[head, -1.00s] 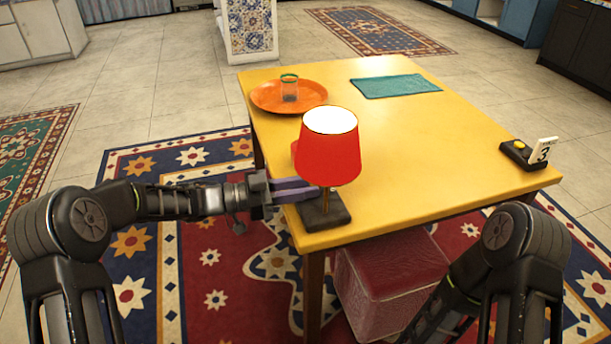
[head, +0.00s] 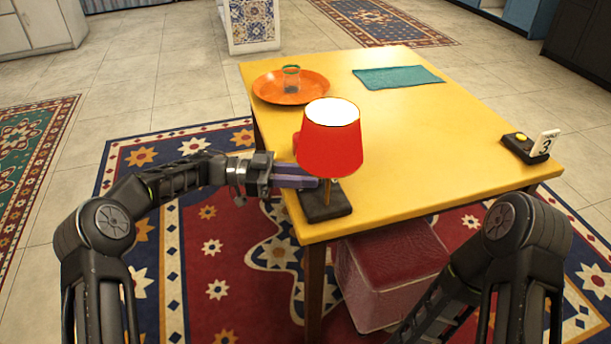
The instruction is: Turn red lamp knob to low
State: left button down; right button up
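The red lamp (head: 330,143) stands at the near left corner of the yellow table, with a dark square base (head: 326,210) and a thin brass stem. Its shade is bright white on top. I cannot make out the knob; it is hidden or too small. My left gripper (head: 312,181) reaches in from the left, its purple fingers at the stem just under the shade and above the base. Whether the fingers touch the lamp, or are open or shut, I cannot tell. My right arm is at the lower right; its gripper is out of view.
The yellow table (head: 430,140) is mostly clear. An orange tray (head: 268,97) holding a glass (head: 291,79) and a teal cloth (head: 398,77) lie toward the back. A black box with a yellow button (head: 521,138) and a number 3 card (head: 546,143) are at the right. A red stool (head: 392,270) is below.

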pick_arm(q)
jog(key=c, duration=1.2)
grip_release()
jog(key=shift+a, duration=0.5)
jog(key=a, duration=0.4)
jog(key=shift+w+a, duration=0.1)
jog(key=shift+w, duration=0.15)
jog(key=shift+a+f+b, duration=0.2)
jog(key=shift+b, duration=0.15)
jog(key=shift+a+r+b, duration=0.2)
jog(key=shift+a+b, duration=0.5)
jog(key=shift+a, duration=0.4)
